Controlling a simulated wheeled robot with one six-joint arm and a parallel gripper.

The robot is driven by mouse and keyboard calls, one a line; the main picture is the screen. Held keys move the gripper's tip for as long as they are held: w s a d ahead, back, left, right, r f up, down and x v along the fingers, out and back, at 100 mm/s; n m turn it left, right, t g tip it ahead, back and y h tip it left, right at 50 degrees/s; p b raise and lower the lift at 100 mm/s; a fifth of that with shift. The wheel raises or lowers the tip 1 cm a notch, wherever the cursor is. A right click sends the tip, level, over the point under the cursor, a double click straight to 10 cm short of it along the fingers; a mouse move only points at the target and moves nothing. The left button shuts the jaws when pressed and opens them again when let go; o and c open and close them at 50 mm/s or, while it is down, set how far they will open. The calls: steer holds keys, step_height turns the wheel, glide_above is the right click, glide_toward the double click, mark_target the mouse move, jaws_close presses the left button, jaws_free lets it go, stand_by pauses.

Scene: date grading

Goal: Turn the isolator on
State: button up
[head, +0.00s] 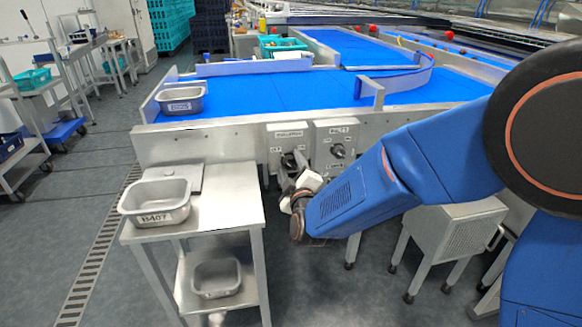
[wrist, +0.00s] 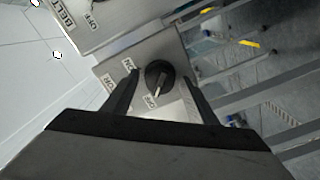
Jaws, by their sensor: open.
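The isolator is a black rotary knob (wrist: 158,76) on a grey panel with ON and OFF labels. Its white pointer line is toward the OFF label (wrist: 150,101). In the head view the isolator knob (head: 288,160) is on the left of two panels on the front of the belt table, partly covered by my gripper (head: 297,168). In the wrist view my gripper (wrist: 163,78) is open, with one finger on each side of the knob. Gaps show between the fingers and the knob. How near the fingertips are to the panel face is hard to tell.
The right panel, labelled BELT 1, has another knob (head: 338,151) close beside the isolator. A steel side table (head: 215,205) with a grey tub (head: 155,217) stands at left. A grey stand (head: 450,225) is at right. The blue belt (head: 290,90) lies behind.

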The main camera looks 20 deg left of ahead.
steer(key=c, duration=1.1)
steer(key=shift+o, duration=0.2)
steer(key=m, duration=0.4)
steer(key=shift+m, duration=0.4)
steer(key=m, duration=0.4)
steer(key=shift+d+m, duration=0.1)
steer(key=shift+m, duration=0.2)
steer(key=m, duration=0.4)
steer(key=shift+m, duration=2.3)
steer(key=shift+d, duration=0.1)
